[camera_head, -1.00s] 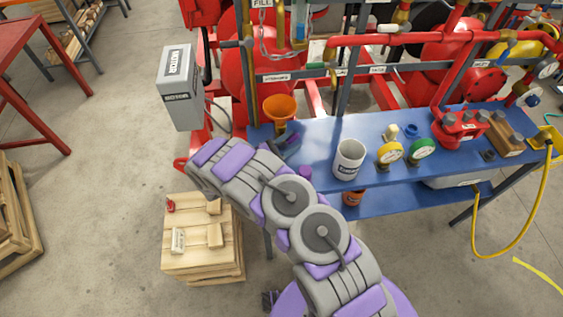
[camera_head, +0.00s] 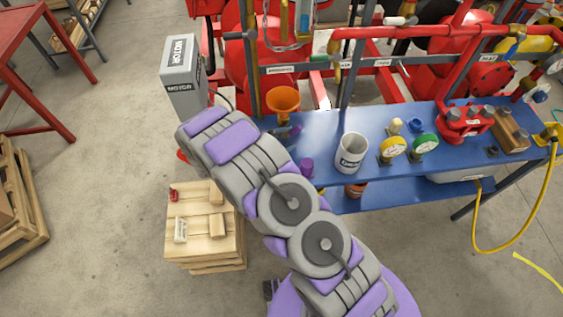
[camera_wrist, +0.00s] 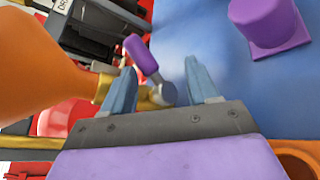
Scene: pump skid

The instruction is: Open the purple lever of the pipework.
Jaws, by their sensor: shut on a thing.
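The purple lever (camera_wrist: 140,54) shows in the wrist view. Its purple grip leans up and left, and its grey stem runs down to a brass valve body (camera_wrist: 104,88). The finger contact itself is hard to see. In the head view my arm reaches over the left end of the blue bench, below the orange funnel (camera_head: 283,101).
A purple block (camera_wrist: 268,24) stands on the blue bench, right of the fingers in the wrist view. The funnel (camera_wrist: 42,62) is close on the left. A grey motor box (camera_head: 183,75) stands left.

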